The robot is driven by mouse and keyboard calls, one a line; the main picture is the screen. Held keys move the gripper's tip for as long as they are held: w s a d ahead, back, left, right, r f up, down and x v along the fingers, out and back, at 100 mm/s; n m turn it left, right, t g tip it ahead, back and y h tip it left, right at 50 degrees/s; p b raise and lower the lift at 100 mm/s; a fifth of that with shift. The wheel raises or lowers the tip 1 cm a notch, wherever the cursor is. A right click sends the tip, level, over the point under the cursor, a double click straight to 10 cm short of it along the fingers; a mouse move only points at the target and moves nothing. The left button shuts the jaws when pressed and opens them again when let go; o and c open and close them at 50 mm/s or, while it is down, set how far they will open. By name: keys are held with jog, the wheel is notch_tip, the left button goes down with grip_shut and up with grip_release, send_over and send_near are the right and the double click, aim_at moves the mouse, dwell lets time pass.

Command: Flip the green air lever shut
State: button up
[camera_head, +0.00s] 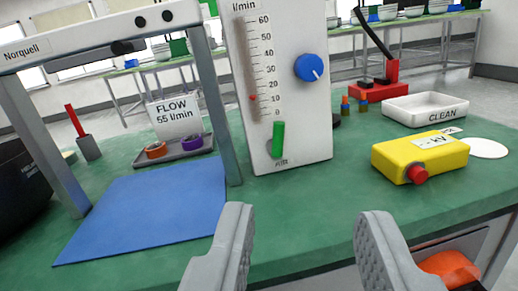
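The green air lever (278,139) stands upright low on the front of a white flowmeter panel (293,120). The panel has a scale from 0 to 60 l/min, with a red marker near 10, and a blue knob (311,67) to the right of the scale. My gripper (304,222) is open and empty at the bottom of the view. Its two grey fingers are wide apart, below and in front of the panel, clear of the lever.
A yellow box with a red button (420,157) and a white CLEAN tray (428,108) stand to the right. A grey frame (213,100) rises left of the panel over a blue mat (150,208). An orange object (449,269) shows below the bench edge.

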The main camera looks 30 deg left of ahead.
aim_at(279, 127)
jog(key=shift+y, duration=0.5)
jog(key=f+x, duration=0.1)
jog(key=x, duration=0.5)
jog(key=f+x, duration=0.1)
jog(key=x, duration=0.6)
jog(key=a+f+x, duration=0.1)
jog(key=f+x, duration=0.1)
jog(key=x, duration=0.5)
jog(key=shift+a+f, duration=0.1)
jog(key=shift+c, duration=0.2)
grip_shut()
